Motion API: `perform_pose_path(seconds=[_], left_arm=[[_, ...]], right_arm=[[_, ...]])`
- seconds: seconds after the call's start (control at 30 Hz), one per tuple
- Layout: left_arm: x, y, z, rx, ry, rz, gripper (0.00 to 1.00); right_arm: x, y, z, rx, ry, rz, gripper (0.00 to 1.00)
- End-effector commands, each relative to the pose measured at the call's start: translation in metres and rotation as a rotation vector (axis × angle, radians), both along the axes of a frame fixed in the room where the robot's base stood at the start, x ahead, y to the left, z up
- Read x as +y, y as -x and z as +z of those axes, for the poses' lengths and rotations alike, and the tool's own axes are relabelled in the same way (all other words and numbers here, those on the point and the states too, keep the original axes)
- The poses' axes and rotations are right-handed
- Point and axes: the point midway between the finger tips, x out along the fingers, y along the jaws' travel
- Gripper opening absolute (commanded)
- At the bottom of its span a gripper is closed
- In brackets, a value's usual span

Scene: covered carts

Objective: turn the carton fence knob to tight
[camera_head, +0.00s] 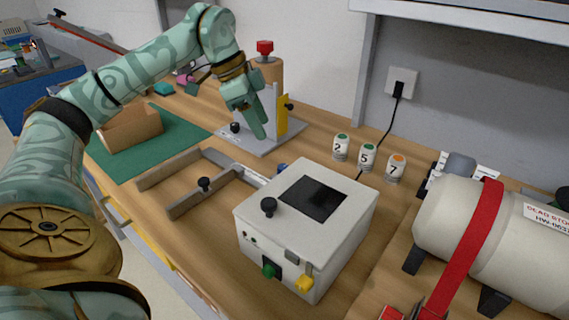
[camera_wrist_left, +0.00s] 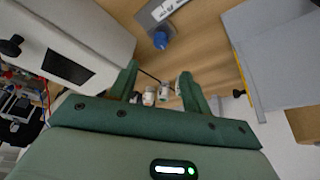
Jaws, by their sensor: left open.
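A grey metal fence (camera_head: 180,207) lies on the wooden bench, left of the white box. A black knob (camera_head: 204,184) stands on its near rail. A blue knob (camera_head: 282,168) shows beside the fence's right end, partly hidden by the white box; it also shows in the left wrist view (camera_wrist_left: 161,40), next to a grey plate with white labels (camera_wrist_left: 168,9). I cannot tell which of these is the carton fence knob, nor its setting. My left gripper (camera_head: 257,128) is open and empty above the bench, beyond the fence, in front of the grey stand. In the wrist view its fingers (camera_wrist_left: 158,84) are apart. My right gripper is out of view.
The white box (camera_head: 345,237) with black, green and yellow knobs stands in the middle. The grey stand (camera_head: 270,143) is close behind my left gripper. Several numbered jars (camera_head: 367,157) and a strapped tank (camera_head: 445,219) are right. A green mat (camera_head: 180,133) holds a cardboard carton (camera_head: 128,127).

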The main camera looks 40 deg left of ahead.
Motion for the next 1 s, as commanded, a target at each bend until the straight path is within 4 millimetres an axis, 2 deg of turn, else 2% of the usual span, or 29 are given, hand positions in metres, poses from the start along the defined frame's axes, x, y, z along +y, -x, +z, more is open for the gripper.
perform_pose_path(seconds=[0.03,0.1,0.3,0.4,0.6,0.9,1.0], left_arm=[[-0.004,-0.005,-0.022,0.010,0.002,-0.003,0.48],[-0.009,-0.010,-0.039,0.011,0.001,-0.003,0.48],[-0.023,-0.022,-0.082,0.009,0.002,-0.002,0.48],[-0.027,-0.027,-0.096,0.006,0.002,-0.001,0.48],[-0.032,-0.031,-0.110,0.003,0.001,-0.001,0.48],[-0.033,-0.032,-0.110,0.001,0.001,-0.001,0.48],[-0.033,-0.032,-0.110,0.002,0.002,0.000,0.20]], right_arm=[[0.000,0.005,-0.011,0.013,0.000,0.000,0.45],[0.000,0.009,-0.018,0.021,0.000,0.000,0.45],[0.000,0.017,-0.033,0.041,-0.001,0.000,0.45],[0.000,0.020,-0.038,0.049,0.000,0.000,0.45],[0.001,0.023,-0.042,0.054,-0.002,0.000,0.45],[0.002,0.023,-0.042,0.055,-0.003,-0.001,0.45],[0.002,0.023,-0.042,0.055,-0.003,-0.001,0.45]])
